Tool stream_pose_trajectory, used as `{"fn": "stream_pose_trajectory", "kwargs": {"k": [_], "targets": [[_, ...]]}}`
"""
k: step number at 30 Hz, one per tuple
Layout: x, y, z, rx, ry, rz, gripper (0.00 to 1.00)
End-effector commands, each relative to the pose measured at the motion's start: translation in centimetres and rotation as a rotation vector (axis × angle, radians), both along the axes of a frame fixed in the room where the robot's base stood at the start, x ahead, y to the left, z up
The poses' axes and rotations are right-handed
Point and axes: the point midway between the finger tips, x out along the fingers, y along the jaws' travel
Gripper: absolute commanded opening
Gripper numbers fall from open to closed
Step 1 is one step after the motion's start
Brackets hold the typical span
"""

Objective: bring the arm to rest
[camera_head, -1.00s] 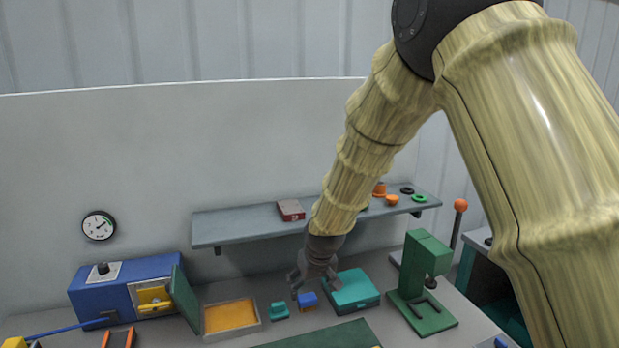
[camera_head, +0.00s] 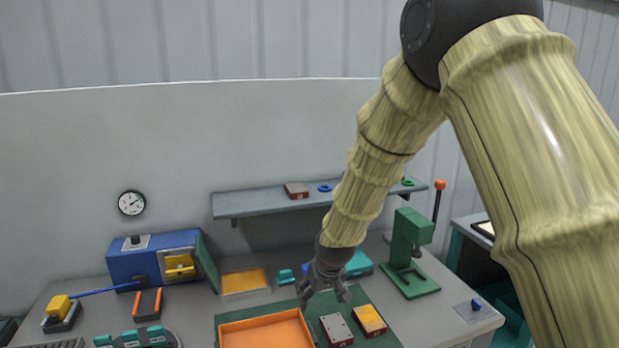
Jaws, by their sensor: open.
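My gripper (camera_head: 324,290) hangs at the end of my sleeved arm, fingers pointing down and spread apart. Nothing shows between the fingers. In the picture it lies over the back of the green mat (camera_head: 364,293), just above the orange tray (camera_head: 262,334). Its height over the worktop is hard to tell. It partly hides a small blue block (camera_head: 305,268) and a teal box (camera_head: 358,264) behind it.
The green press (camera_head: 408,250) stands to the right, its orange-knobbed lever upright. A blue box (camera_head: 150,256) with an open door stands left. A shelf (camera_head: 262,205) runs behind.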

Motion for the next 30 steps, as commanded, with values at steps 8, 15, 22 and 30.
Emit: {"fn": "stream_pose_trajectory", "kwargs": {"k": [8, 15, 22, 30], "targets": [[-2.5, -1.8, -5.9, 0.008, 0.034, -0.025, 0.78], [-6.5, -4.6, -14.2, 0.017, 0.086, -0.067, 0.78], [-13.3, -8.3, -23.7, 0.019, 0.150, -0.123, 0.78], [-23.9, -12.8, -33.6, 0.010, 0.234, -0.198, 0.78]]}}
